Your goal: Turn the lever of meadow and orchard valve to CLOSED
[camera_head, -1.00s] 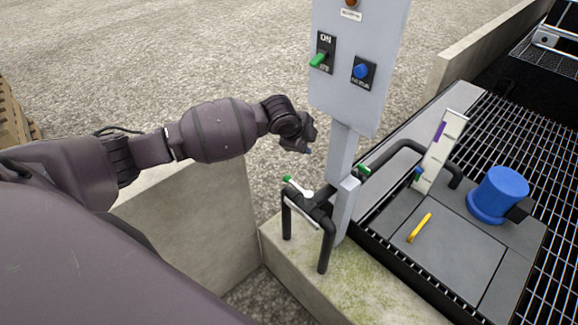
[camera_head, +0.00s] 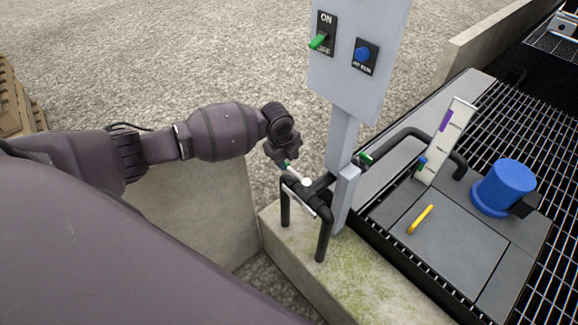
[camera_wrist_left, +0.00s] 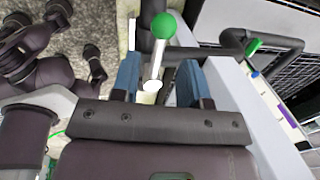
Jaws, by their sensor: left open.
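A black pipe manifold (camera_head: 324,228) stands on the concrete ledge and carries a white valve lever (camera_head: 297,174) with a green tip. A second green-tipped handle (camera_head: 366,158) sits on the pipe behind the post. I cannot read which valve is meadow or orchard. My left gripper (camera_head: 286,166) is at the green end of the white lever. In the left wrist view its blue-padded fingers (camera_wrist_left: 157,72) are open, on either side of the white lever stem (camera_wrist_left: 158,62). The green ball (camera_wrist_left: 164,26) shows beyond the fingertips. Contact with the pads is not visible. My right gripper is not in view.
A grey control box (camera_head: 355,90) on a post rises close behind the manifold. A blue cylinder (camera_head: 502,187), a yellow handle (camera_head: 420,219) and a white gauge board (camera_head: 446,143) are on the grey deck at right. A concrete wall (camera_head: 200,210) stands below my left arm.

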